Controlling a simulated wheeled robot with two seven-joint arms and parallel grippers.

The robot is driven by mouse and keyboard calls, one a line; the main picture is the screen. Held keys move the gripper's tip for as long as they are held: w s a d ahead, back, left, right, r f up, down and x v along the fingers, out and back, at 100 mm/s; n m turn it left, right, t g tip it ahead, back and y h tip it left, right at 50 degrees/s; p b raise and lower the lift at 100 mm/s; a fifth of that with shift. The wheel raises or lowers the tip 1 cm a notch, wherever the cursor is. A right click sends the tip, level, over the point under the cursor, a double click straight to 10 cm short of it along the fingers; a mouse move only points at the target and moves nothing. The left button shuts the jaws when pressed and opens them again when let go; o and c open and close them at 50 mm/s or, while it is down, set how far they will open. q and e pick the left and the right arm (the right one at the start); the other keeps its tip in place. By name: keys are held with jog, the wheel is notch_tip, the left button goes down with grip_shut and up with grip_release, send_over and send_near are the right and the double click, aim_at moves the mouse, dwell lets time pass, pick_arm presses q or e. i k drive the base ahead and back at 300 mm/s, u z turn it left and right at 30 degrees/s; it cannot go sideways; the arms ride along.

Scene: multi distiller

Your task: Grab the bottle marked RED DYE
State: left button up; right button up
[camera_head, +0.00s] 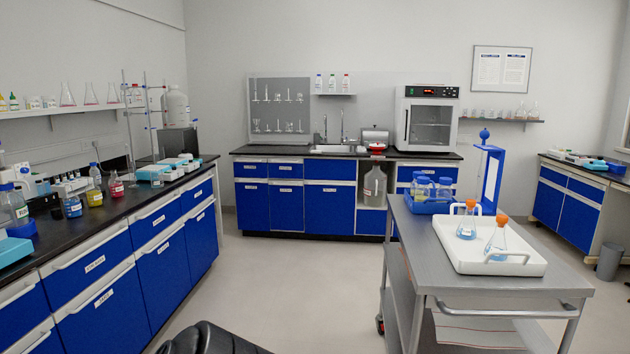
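A small bottle with red contents (116,187) stands upright on the black top of the left bench; its label is too small to read. A yellow-filled bottle (95,194) and a dark blue bottle (73,207) stand to its left, nearer to me. Neither of my grippers can be made out in the head view.
The left bench (140,240) has blue drawers along a clear floor aisle. A steel cart (415,232) with a white tray (540,265) holding two orange-capped flasks stands at right. Blue-white instruments (155,173) sit behind the red bottle. A dark curved shape shows at the bottom edge.

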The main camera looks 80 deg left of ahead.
aim_at(116, 184)
jog(key=u, duration=2.85)
jog(key=i, duration=4.45)
jog(key=z, duration=4.4)
